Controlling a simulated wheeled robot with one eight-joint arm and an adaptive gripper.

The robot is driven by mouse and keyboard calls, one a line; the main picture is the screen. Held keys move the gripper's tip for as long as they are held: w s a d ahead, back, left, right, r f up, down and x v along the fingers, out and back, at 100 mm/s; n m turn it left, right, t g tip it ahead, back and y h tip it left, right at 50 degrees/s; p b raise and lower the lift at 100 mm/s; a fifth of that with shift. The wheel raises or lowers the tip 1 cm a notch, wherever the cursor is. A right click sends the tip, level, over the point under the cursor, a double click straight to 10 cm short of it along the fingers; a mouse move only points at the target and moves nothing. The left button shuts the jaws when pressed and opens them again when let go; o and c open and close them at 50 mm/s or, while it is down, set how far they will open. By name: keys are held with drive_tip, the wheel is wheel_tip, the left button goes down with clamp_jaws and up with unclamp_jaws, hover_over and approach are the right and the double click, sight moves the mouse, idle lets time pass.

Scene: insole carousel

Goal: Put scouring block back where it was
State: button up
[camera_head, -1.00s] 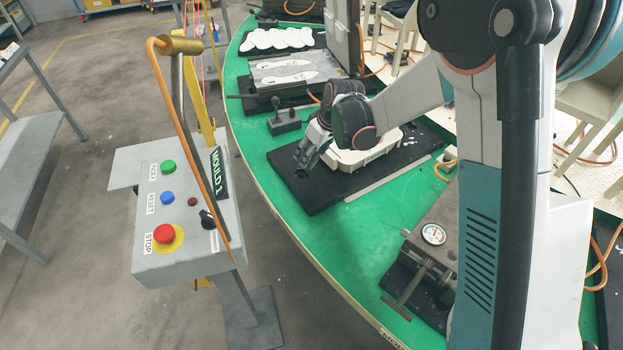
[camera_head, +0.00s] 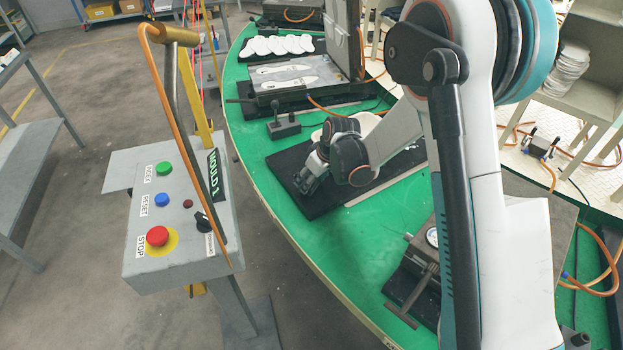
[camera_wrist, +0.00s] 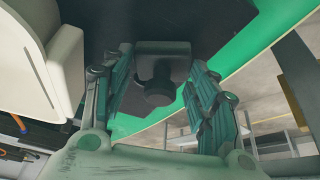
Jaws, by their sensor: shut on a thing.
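My gripper (camera_head: 306,184) is over the left end of a black mat (camera_head: 333,200) on the green carousel table. The wrist view shows its two fingers (camera_wrist: 158,97) on either side of a dark round knob (camera_wrist: 158,90). The knob stands on a dark flat block, which I take as the scouring block (camera_wrist: 165,48). My gripper is shut on it. In the head view the held block cannot be told apart from the dark fingers and mat. Whether it touches the mat is unclear.
A dark block with an upright post (camera_head: 284,128) stands on the table behind my gripper. A cream-white part (camera_wrist: 30,70) lies close to the left finger. An open mould (camera_head: 290,76) is farther back. A control box (camera_head: 180,220) stands left of the table.

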drive_tip(key=shift+f, duration=0.1)
drive_tip(key=o, duration=1.1)
drive_tip(key=s+d+r+m+t+h+p, duration=0.1)
drive_tip(key=s+d+r, duration=0.35)
drive_tip(key=r, duration=0.45)
drive_tip(key=s+d+r+m+p, duration=0.1)
drive_tip(key=s+d+r+m, duration=0.15)
drive_tip(key=s+r, duration=0.4)
drive_tip(key=s+d+r+m+t+h+p, duration=0.1)
drive_tip(key=s+d+r+p, duration=0.3)
drive_tip(key=r, duration=0.7)
drive_tip(key=s+d+r+m+t+b, duration=0.1)
drive_tip(key=s+d, duration=0.3)
drive_tip(key=s, duration=0.4)
drive_tip(key=s+d+r+m+t+h+b, duration=0.1)
drive_tip(key=s+d+r+m, duration=0.1)
drive_tip(key=s, duration=0.5)
drive_tip(key=shift+s+d+m, duration=0.35)
drive_tip(key=shift+d+m, duration=0.4)
drive_tip(key=shift+d, duration=0.2)
